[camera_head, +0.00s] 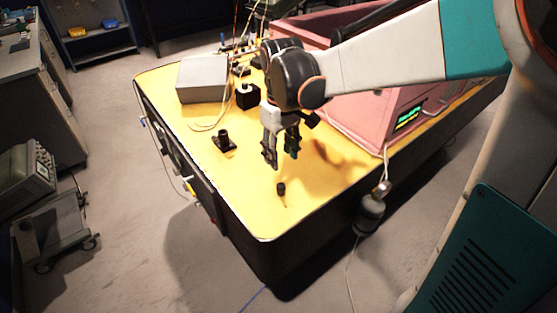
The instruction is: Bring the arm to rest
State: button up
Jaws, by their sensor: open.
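My gripper (281,156) hangs from my arm, pointing down above the yellow table top (240,205). Its two fingers are apart and nothing shows between them. The arm reaches in from the upper right, over a pink foam enclosure (365,125). A small dark cylinder (281,188) stands on the table just below and in front of the fingertips, apart from them.
A dark fitting (224,141) and a black block (247,96) stand left of my gripper. A grey box (203,78) sits behind them with loose cables. A dark canister (369,214) hangs at the table's right edge. The front table corner is clear.

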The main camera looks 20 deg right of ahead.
jog(key=s+r+m+t, duration=0.3)
jog(key=s+r+t, duration=0.2)
jog(key=s, duration=1)
jog(key=shift+m+t, duration=0.3)
jog(key=shift+t, duration=0.8)
